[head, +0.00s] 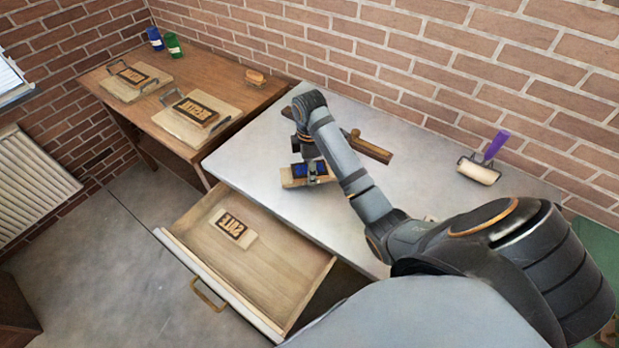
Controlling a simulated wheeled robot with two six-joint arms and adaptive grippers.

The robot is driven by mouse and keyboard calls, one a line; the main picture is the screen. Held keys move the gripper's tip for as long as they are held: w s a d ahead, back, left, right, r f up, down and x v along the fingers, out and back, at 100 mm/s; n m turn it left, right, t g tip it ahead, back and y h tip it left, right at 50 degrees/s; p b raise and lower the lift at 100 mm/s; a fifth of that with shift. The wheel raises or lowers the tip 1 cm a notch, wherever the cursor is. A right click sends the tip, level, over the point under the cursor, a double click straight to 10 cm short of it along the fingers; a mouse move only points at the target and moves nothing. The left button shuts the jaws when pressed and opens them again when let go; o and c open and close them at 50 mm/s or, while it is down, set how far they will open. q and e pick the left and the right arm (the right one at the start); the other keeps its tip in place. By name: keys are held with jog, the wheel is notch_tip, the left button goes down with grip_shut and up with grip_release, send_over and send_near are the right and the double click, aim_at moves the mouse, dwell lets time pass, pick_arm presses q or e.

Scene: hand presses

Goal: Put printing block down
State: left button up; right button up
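A pale wooden block with blue on top (292,182), probably a printing block, is at the left part of the grey table (245,160). My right gripper (311,172) points down at this block and covers its middle. I cannot tell whether its fingers are closed on the block, or whether the block rests on the table. Another printing block (233,228) with dark raised lettering lies in the open drawer (285,255). Two more dark-lettered blocks (132,76) (196,109) lie on boards on the wooden table. My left gripper is not in view.
A long brown wooden bar (370,148) lies behind my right gripper. A roller with a purple handle (495,145) lies at the back right. Blue (155,38) and green (172,44) containers stand on the wooden table (185,68). The grey table's middle back is clear.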

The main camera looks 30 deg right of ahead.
jog(key=f, duration=0.1)
jog(key=f+b, duration=0.2)
jog(key=shift+w+d+f, duration=0.15)
jog(key=shift+w+f, duration=0.15)
jog(key=shift+f, duration=0.25)
jog(key=shift+r, duration=0.1)
jog(key=o, duration=1.3)
